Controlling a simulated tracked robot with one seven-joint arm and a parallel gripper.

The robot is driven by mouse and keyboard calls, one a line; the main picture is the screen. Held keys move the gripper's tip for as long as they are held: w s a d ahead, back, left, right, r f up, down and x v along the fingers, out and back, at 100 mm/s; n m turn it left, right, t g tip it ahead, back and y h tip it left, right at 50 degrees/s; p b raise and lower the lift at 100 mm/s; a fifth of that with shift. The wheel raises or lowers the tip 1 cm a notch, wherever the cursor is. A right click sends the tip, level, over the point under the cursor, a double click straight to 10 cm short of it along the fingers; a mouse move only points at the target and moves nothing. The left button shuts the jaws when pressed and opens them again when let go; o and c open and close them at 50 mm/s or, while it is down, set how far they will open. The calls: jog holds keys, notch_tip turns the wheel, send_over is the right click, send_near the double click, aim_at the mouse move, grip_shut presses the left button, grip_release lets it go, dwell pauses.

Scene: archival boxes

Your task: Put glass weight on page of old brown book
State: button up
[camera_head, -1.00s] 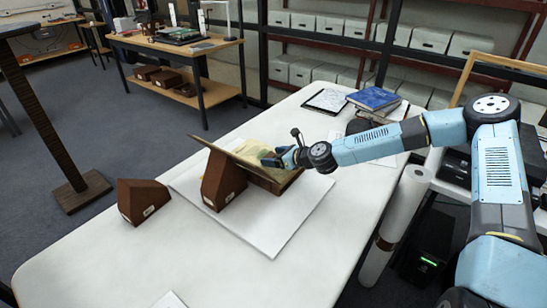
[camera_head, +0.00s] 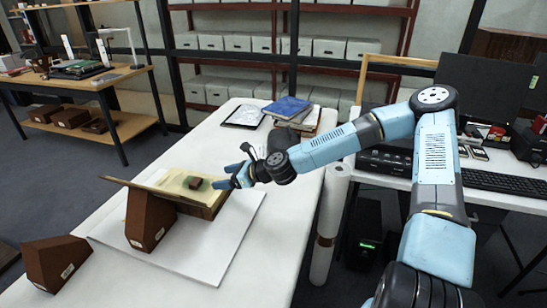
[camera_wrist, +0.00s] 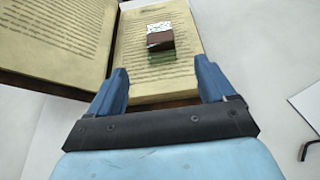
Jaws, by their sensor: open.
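The old brown book (camera_head: 200,194) lies open, its left side propped up and its right page low. It also shows in the wrist view (camera_wrist: 50,45). The glass weight (camera_wrist: 160,42) looks like a small block with a pale shiny top, a brown face and a green lower edge. It rests on the printed right page, near the page's middle, and shows as a small brown block on a green patch in the head view (camera_head: 194,183). My gripper (camera_wrist: 163,82) is open and empty at the page's near edge, apart from the weight; it also shows in the head view (camera_head: 232,178).
A brown wedge (camera_head: 149,218) supports the book's left side; another wedge (camera_head: 56,262) stands at the table's left. A white sheet (camera_head: 190,255) lies under the book.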

jog(key=s+d+n+h, duration=0.1)
jog(key=n, duration=0.1)
jog(key=s+d+f+n+g, duration=0.1)
jog(key=n, duration=0.1)
jog(key=s+f+n+g+h, duration=0.1)
jog(key=shift+s+d+f+n+h, duration=0.15)
jog(key=shift+s+d+n+h, duration=0.15)
jog(key=shift+s+d+n, duration=0.1)
jog(key=d+n+h, duration=0.1)
jog(key=d, duration=0.1)
jog(key=s+d+n+h, duration=0.1)
jog(key=n, duration=0.1)
jog(key=shift+s+d+g, duration=0.2)
jog(key=shift+d+g, duration=0.1)
jog(key=shift+d, duration=0.1)
jog(key=s+d+r+n+t+h, duration=0.1)
jog(key=s+d+r+n+h, duration=0.2)
jog(key=d+r, duration=0.45)
jog(key=s+d+r+n+h, duration=0.2)
jog(key=d+r+n+h, duration=0.25)
jog(key=d+r, duration=0.3)
jog(key=s+d+r+n+t, duration=0.1)
jog(key=s+d+r+n, duration=0.2)
jog(key=s+d+r, duration=0.3)
jog(key=s+d+r+n+t, duration=0.1)
jog(key=s+d+r+n, duration=0.2)
jog(key=s+r, duration=0.9)
jog(key=shift+s+d+r, duration=0.2)
jog(key=shift+s+d, duration=0.9)
jog(key=shift+d, duration=0.3)
